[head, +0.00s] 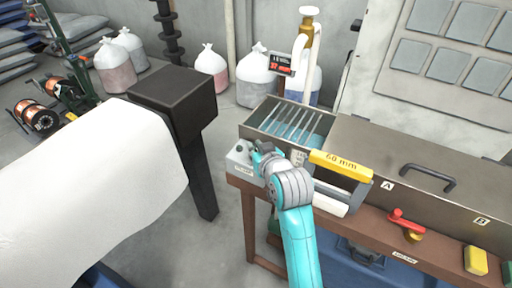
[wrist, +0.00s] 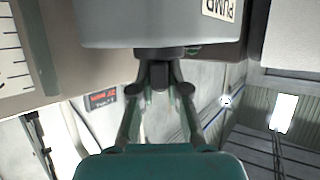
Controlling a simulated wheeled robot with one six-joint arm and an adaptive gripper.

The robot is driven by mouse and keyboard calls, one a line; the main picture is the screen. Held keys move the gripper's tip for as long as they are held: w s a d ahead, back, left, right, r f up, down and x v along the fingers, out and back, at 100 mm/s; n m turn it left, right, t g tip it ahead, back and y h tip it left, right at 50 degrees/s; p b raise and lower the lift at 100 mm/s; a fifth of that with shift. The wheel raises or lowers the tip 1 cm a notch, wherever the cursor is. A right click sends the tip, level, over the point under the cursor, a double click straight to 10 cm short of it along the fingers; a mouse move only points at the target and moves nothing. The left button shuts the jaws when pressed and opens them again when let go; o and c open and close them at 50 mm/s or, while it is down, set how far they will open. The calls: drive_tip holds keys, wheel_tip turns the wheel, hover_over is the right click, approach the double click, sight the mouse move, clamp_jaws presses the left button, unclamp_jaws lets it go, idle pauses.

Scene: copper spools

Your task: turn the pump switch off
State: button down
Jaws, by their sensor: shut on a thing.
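The pump switch box (head: 239,162) is a small grey box with a label, at the left end of the bench beside the open tank. In the wrist view, the box (wrist: 150,22) fills the top and bears a PUMP label (wrist: 220,9). A short dark switch lever (wrist: 160,74) sticks out from its edge. My gripper (wrist: 160,90) has its fingertips on both sides of the lever and is shut on it. In the head view, my gripper (head: 262,152) is at the right side of the box, and my wrist hides the lever there.
The open tank (head: 262,106) with slats and bluish liquid stands just behind the box. A yellow 60 mm bar (head: 340,166) is close right of my wrist. A red-handled valve (head: 405,222) is on the bench front. A digital display (head: 281,64) hangs behind the tank.

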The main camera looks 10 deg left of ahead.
drive_tip(key=shift+n+g+y, duration=1.4)
drive_tip(key=shift+n+y, duration=0.3)
drive_tip(key=shift+n, duration=0.2)
drive_tip(key=c, duration=1.2)
unclamp_jaws()
drive_tip(key=shift+f, duration=0.1)
drive_tip(key=shift+o, duration=0.2)
drive_tip(key=v, duration=1.2)
drive_tip(key=shift+w, duration=0.1)
